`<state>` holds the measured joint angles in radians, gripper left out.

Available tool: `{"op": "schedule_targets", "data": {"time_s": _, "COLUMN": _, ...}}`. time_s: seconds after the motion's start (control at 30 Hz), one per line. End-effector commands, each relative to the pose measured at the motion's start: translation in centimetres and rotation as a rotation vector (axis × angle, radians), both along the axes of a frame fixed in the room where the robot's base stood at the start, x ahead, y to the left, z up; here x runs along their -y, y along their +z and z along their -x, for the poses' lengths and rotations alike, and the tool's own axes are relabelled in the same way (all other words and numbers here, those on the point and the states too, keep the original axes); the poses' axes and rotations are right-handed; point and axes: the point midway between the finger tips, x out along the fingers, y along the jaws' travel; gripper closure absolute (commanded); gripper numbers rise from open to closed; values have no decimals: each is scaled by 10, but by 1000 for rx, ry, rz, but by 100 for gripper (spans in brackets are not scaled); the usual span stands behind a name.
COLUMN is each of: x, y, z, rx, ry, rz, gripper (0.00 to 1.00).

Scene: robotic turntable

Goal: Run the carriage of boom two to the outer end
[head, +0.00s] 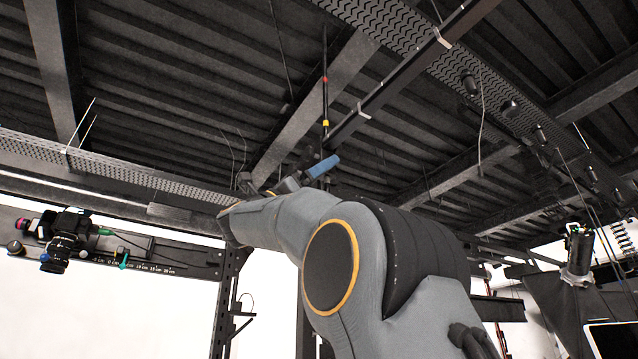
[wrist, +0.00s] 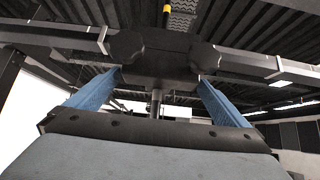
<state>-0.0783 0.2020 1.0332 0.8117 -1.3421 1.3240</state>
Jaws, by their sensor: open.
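In the wrist view a black carriage block (wrist: 158,62) with two dark round knobs sits on a dark boom bar (wrist: 245,64) that runs across the picture. A rod with a yellow band rises behind it. My gripper (wrist: 158,80) is open, its two blue fingers at the left and right below the block. I cannot tell whether they touch it. In the head view one blue finger of my gripper (head: 322,167) shows beyond my arm, near dark carriage parts. A black bar with white bands (head: 400,78) slopes up to the right from there. No boom number is readable.
At left, a camera (head: 62,238) is mounted on another dark bar with a centimetre scale (head: 140,265). A rod with red and yellow bands (head: 325,90) hangs near my gripper. Cables and a perforated tray (head: 385,22) run under the ribbed ceiling. A dark post (head: 226,300) stands left.

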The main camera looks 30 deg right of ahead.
Motion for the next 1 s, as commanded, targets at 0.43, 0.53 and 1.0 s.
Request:
{"op": "schedule_targets", "data": {"time_s": 0.43, "x": 12, "y": 11, "z": -2, "rx": -1, "ry": -1, "rz": 0, "gripper": 0}}
{"op": "schedule_targets", "data": {"time_s": 0.53, "x": 12, "y": 11, "z": -2, "rx": -1, "ry": 0, "rz": 0, "gripper": 0}}
{"op": "schedule_targets", "data": {"time_s": 1.0, "x": 11, "y": 10, "z": 0, "rx": -1, "ry": 1, "rz": -1, "gripper": 54}}
